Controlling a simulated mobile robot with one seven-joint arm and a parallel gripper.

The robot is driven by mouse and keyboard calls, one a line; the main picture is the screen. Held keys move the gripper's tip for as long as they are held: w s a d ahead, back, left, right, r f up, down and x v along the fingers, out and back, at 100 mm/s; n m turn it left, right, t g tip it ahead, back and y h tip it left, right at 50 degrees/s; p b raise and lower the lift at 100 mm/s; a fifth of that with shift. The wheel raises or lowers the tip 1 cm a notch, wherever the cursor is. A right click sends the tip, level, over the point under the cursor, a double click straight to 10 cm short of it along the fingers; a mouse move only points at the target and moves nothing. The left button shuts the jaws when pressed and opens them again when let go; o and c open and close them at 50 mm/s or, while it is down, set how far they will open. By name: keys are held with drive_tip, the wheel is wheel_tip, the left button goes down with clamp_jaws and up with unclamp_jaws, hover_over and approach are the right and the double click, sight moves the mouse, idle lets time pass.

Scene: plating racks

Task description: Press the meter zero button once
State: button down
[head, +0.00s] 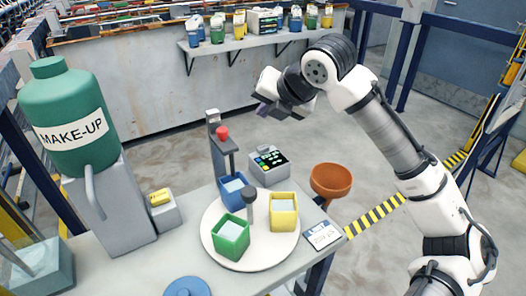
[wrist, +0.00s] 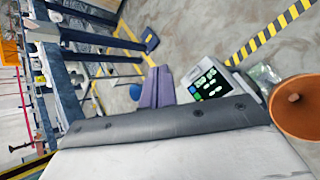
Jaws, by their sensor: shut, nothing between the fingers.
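The meter (head: 269,162) is a small grey box with a dark, lit face, standing at the table's back edge. In the wrist view the meter (wrist: 222,71) is right of my fingers, with green marks and a small blue patch on its dark face. Which mark is the zero button is too small to tell. My gripper (head: 262,107) is raised above and behind the meter, apart from it. Its purple fingertips (wrist: 157,85) are together and empty.
A white turntable (head: 213,245) carries blue, green and yellow cups in front of the meter. A grey post with a red knob (head: 222,133) stands left of it. An orange bowl (head: 331,180) is to the right. A green MAKE-UP bottle (head: 65,100) is at left.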

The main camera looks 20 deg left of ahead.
drive_tip(key=b, duration=0.3)
hover_over(266, 154)
wheel_tip(266, 154, down, 5)
drive_tip(key=shift+r, duration=0.2)
drive_tip(key=shift+f+b, duration=0.55)
drive_tip(key=shift+f, duration=0.35)
drive_tip(key=shift+f, duration=0.15)
idle(0.7)
drive_tip(key=shift+f, duration=0.3)
drive_tip(key=shift+f+b, duration=0.5)
idle(0.6)
idle(0.4)
drive_tip(key=shift+r+p, duration=0.85)
drive_tip(key=shift+r, duration=0.1)
